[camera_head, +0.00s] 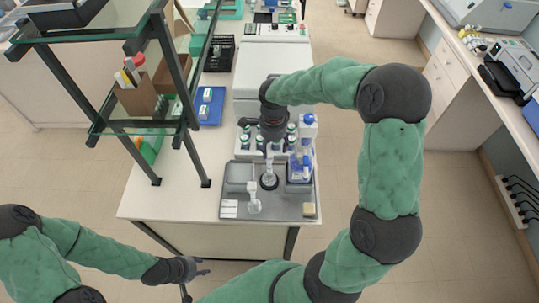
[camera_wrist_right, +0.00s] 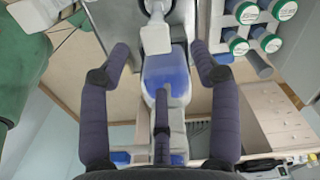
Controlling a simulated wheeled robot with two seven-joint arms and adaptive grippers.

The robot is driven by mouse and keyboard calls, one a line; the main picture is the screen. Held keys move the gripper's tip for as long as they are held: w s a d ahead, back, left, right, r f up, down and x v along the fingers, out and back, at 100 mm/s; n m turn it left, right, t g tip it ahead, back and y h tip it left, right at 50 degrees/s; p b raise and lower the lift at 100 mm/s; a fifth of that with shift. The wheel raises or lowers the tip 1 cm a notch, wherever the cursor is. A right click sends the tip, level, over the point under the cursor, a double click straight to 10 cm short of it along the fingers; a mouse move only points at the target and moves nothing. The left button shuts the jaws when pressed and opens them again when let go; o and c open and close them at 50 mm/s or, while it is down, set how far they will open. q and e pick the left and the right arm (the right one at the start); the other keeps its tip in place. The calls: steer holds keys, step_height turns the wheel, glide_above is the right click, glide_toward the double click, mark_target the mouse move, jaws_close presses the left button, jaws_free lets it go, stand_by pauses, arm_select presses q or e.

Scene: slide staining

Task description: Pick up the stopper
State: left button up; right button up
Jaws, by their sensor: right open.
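A small pale piece (camera_head: 268,166) stands upright at a round black base (camera_head: 269,182) on the grey tray (camera_head: 290,208); I cannot tell for sure whether it is the stopper. A white-topped piece (camera_head: 253,204) stands just left of it. My right gripper (camera_head: 268,150) is above the tray, pointing down, open and apparently empty. In the right wrist view its spread fingers (camera_wrist_right: 160,60) frame a blue and white vessel (camera_wrist_right: 165,72), with a white block (camera_wrist_right: 156,39) just beyond. My left gripper (camera_head: 196,270) hangs below the table's front edge, away from the tray; its fingers look spread.
Several green-capped bottles (camera_head: 246,140) stand behind the tray, and they show in the wrist view (camera_wrist_right: 240,45). A bottle with blue contents (camera_head: 299,170) stands at the tray's right. A glass-shelved rack (camera_head: 165,75) stands on the left. The table front left is clear.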

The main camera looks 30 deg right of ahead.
mark_target(269, 154)
steer(key=f, duration=0.1)
steer(key=a+f, duration=0.1)
steer(key=f, duration=0.1)
steer(key=shift+w+a+f, duration=0.1)
steer(key=shift+w+f, duration=0.1)
steer(key=shift+f, duration=0.45)
steer(key=c, duration=0.9)
